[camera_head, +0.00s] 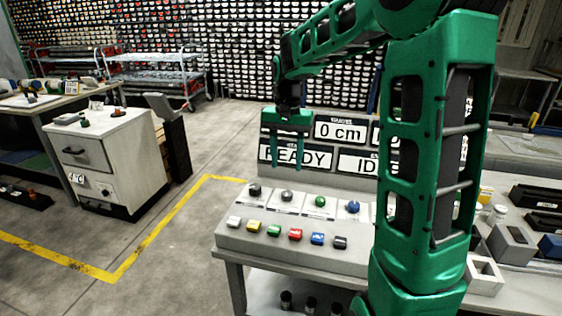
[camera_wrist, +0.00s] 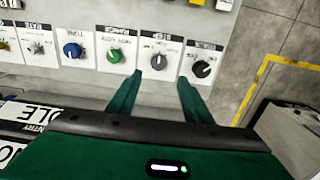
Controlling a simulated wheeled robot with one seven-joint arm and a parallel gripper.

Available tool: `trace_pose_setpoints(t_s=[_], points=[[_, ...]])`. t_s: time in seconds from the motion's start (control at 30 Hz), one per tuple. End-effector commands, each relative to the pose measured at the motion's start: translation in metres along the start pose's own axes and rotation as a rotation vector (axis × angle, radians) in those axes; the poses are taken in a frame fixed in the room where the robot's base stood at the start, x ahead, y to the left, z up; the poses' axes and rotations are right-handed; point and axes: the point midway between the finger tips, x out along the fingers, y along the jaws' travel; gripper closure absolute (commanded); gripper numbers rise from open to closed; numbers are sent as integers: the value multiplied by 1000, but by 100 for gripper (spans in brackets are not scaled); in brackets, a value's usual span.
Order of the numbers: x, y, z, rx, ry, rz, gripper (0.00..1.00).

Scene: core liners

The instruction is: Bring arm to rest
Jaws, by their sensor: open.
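My gripper (camera_head: 287,158) hangs at the end of my green arm, pointing down above the left part of the control panel (camera_head: 300,243). In the wrist view, my gripper (camera_wrist: 160,83) shows two green fingers set apart with nothing between them. The fingers reach over the row of knobs. I cannot tell the exact height above the panel.
Display signs (camera_head: 340,131) stand behind the panel. Colored buttons (camera_head: 295,234) line its front. A white cabinet (camera_head: 115,160) stands left, beyond yellow floor tape (camera_head: 165,222). The floor between is clear. Dark bins (camera_head: 535,200) sit on the bench at right.

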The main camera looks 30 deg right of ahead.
Motion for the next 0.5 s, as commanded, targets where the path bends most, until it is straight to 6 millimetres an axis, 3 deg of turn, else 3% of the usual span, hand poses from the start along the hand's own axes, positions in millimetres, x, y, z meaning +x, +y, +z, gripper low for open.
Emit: trace_pose_setpoints(t_s=[0.27,0.37,0.5], points=[[0,2,2,-2,1,2,54],[-3,16,10,-11,10,14,54],[-9,58,36,-44,26,43,54]])
